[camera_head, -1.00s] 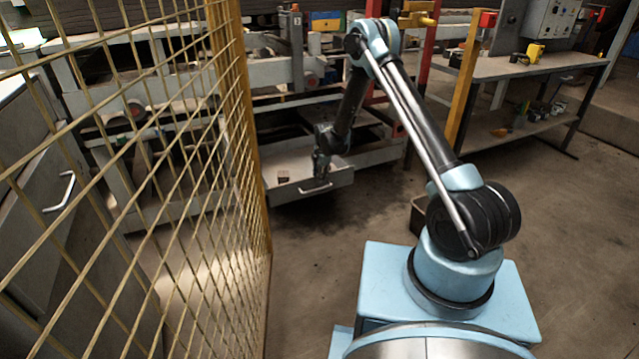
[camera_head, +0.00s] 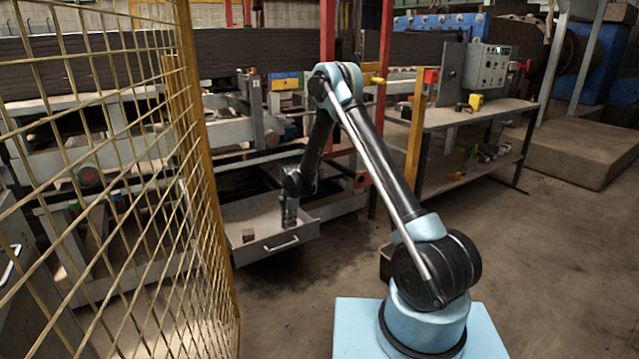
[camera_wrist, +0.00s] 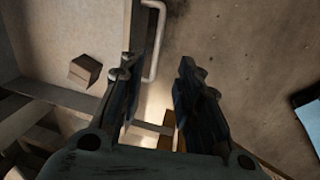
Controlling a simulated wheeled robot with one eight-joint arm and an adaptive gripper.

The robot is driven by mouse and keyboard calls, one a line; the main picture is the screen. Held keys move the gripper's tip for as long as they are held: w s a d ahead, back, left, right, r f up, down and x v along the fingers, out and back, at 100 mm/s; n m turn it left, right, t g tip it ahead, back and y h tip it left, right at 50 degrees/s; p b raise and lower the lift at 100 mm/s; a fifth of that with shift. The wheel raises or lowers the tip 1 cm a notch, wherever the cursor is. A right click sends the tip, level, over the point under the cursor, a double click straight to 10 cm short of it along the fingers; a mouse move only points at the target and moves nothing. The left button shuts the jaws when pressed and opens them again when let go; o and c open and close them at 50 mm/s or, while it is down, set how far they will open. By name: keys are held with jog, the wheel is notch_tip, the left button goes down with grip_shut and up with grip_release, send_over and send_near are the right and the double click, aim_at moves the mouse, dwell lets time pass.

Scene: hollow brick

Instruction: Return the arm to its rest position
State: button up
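My gripper (camera_head: 289,222) hangs from my bent arm above the right part of an open grey drawer (camera_head: 306,231), just behind its handle in the head view. In the wrist view, the two fingers of my gripper (camera_wrist: 156,72) are apart with nothing between them. A small brown block (camera_head: 248,236) lies in the drawer, left of my gripper and apart from it. It also shows in the wrist view (camera_wrist: 85,70), left of the fingers. The drawer handle (camera_wrist: 155,40) shows beyond and between the fingertips. How high my gripper is above the drawer is hard to tell.
A yellow mesh fence (camera_head: 190,180) stands at the left, close to the drawer. A machine frame lies behind the drawer. A yellow post (camera_head: 416,135) and a workbench (camera_head: 490,115) stand at the right. The floor (camera_head: 530,260) at right is clear.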

jog(key=s+d+r+m, duration=0.4)
jog(key=d+r, duration=0.6)
jog(key=r, duration=0.2)
jog(key=s+d+r+m, duration=0.4)
jog(key=d+r, duration=0.6)
jog(key=r, duration=0.3)
jog(key=s+d+r+m, duration=0.65)
jog(key=s+d, duration=0.45)
jog(key=s, duration=0.2)
jog(key=s+d+f+m, duration=0.1)
jog(key=s+d+m, duration=0.2)
jog(key=s, duration=0.5)
jog(key=s+d+f+m+h, duration=0.1)
jog(key=s+d+f+m, duration=0.1)
jog(key=s, duration=0.6)
jog(key=s+d+f+m, duration=0.1)
jog(key=s+d+m, duration=0.4)
jog(key=s, duration=0.3)
jog(key=shift+s+d+f, duration=0.35)
jog(key=shift+d+f, duration=0.05)
jog(key=shift+d, duration=0.3)
